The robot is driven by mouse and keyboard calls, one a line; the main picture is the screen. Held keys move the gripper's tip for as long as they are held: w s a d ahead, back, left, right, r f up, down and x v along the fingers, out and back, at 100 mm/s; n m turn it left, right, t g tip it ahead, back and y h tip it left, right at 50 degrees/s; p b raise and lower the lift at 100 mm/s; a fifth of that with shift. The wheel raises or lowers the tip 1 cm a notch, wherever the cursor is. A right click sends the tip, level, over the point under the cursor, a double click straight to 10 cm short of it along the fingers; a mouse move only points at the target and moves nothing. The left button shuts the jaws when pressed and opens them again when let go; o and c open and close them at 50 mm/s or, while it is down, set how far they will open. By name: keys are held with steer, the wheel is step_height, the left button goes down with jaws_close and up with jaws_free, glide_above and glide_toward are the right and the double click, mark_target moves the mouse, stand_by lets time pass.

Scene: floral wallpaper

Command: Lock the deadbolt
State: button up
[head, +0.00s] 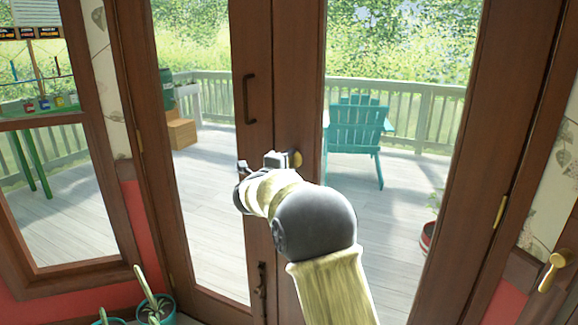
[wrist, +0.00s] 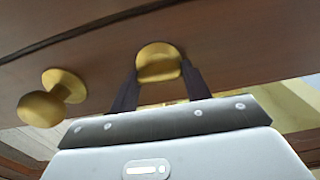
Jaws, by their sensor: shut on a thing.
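The deadbolt's brass thumb-turn (wrist: 158,60) is on the brown wooden door in the wrist view. My gripper (wrist: 160,74) has its two dark fingers on either side of it and is shut on it. In the head view my gripper (head: 272,160) reaches the middle stile of the double doors (head: 302,70). A brass round piece (head: 294,159) shows just right of it; I cannot tell whether this is the deadbolt or the knob. The angle of the thumb-turn is hard to read.
A brass door knob (wrist: 52,98) sticks out left of the deadbolt in the wrist view. A dark pull handle (head: 249,99) is on the left door. Potted plants (head: 153,304) stand low at the left. A teal chair (head: 357,128) is outside on the deck.

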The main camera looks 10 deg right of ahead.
steer(key=o, duration=1)
steer(key=shift+c, duration=0.2)
steer(key=v, duration=1.7)
steer(key=shift+s, duration=0.15)
